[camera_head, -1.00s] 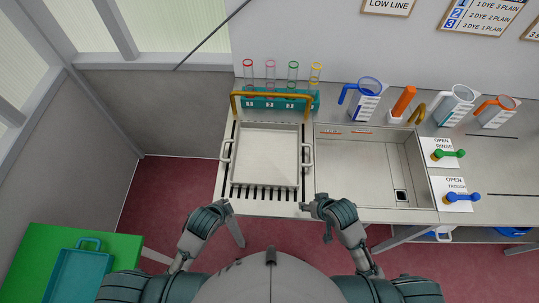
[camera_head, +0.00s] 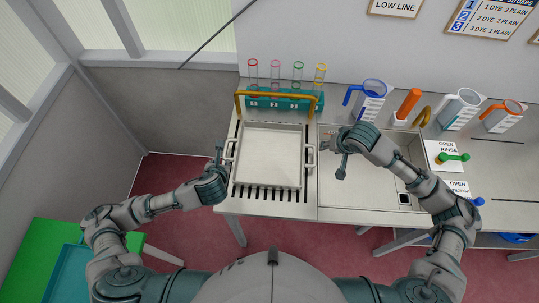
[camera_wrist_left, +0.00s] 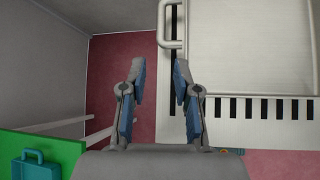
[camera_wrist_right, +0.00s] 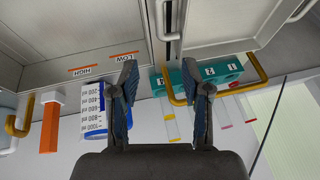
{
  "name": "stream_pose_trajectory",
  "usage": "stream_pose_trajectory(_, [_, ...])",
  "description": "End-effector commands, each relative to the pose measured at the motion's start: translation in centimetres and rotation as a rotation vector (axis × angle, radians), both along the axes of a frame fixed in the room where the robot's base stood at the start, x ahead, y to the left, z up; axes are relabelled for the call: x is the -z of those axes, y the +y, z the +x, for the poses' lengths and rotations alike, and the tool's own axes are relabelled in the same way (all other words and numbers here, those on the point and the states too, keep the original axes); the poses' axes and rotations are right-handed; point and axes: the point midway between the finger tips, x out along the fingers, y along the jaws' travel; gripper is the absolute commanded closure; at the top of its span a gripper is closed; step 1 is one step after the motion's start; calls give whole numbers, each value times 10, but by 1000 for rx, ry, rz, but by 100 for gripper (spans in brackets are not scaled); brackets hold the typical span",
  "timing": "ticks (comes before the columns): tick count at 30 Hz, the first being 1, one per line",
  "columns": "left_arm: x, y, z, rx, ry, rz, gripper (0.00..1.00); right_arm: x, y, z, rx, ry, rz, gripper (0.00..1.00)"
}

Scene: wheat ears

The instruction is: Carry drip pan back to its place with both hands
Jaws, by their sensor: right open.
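The drip pan (camera_head: 271,155) is a pale square tray with a white handle on each side. It sits flat on the slotted drainboard at the left of the counter. My left gripper (camera_head: 219,152) is at the pan's left side, close to the left handle (camera_wrist_left: 172,30). In the left wrist view the left gripper (camera_wrist_left: 158,70) is open with nothing between its fingers. My right gripper (camera_head: 327,143) is right of the pan's right handle (camera_head: 310,155), over the sink's left edge. In the right wrist view it is open and empty (camera_wrist_right: 162,80), with the handle ahead.
A teal rack (camera_head: 284,102) with several tubes and a yellow handle stands behind the pan. The sink (camera_head: 350,190) is right of it. Jugs (camera_head: 370,103) and an orange-handled object (camera_head: 407,104) stand farther right. A green table (camera_head: 40,245) is at lower left.

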Motion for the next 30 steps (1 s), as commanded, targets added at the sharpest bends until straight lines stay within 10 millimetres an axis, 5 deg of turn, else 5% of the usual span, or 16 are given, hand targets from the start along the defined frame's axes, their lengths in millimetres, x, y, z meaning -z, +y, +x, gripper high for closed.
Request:
stream_pose_trajectory(8, [13, 2, 13, -3, 1, -1, 69, 17, 3, 7, 0, 2, 0, 52])
stream_pose_trajectory(30, [108, 16, 110, -3, 0, -5, 69, 141, 26, 60, -1, -1, 0, 52])
